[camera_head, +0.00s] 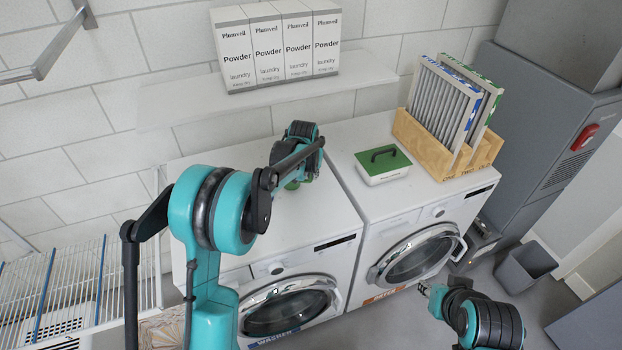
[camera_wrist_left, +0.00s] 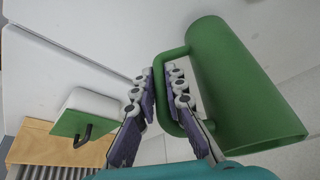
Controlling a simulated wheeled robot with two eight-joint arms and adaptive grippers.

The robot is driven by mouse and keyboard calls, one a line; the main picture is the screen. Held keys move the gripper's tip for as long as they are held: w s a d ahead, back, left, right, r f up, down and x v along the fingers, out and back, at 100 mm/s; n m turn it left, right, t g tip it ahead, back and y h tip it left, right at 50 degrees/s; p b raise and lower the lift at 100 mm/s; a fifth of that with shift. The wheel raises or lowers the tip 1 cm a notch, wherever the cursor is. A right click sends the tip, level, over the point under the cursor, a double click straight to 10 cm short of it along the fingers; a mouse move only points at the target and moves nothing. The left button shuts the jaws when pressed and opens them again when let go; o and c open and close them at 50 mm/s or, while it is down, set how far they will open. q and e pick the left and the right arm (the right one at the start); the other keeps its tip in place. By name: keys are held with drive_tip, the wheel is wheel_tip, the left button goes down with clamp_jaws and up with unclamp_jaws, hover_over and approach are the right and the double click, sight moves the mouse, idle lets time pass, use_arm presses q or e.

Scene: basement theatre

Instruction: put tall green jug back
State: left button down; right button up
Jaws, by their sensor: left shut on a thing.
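The tall green jug (camera_wrist_left: 232,75) fills the right of the left wrist view, its loop handle towards my gripper. In the head view only a small green part (camera_head: 292,185) shows below my left gripper (camera_head: 300,172), over the top of the washer (camera_head: 235,220). The rest is hidden behind my arm. In the left wrist view the fingers of my left gripper (camera_wrist_left: 160,78) are shut on the jug's handle. I cannot tell whether the jug touches the washer top. My right gripper (camera_head: 427,290) is low at the right, in front of the dryer, too small to read.
A white box with a green lid (camera_head: 384,164) sits on the dryer (camera_head: 360,195). A wooden crate (camera_head: 436,150) of filters stands at its right end. A shelf (camera_head: 190,105) with several powder boxes (camera_head: 275,45) is above. A wire rack (camera_head: 75,285) is at the left.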

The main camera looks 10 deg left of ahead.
use_arm(q)
drive_tip(key=shift+f, duration=0.8)
drive_tip(key=shift+r, duration=0.1)
drive_tip(key=c, duration=1.6)
unclamp_jaws()
drive_tip(key=shift+f, duration=0.2)
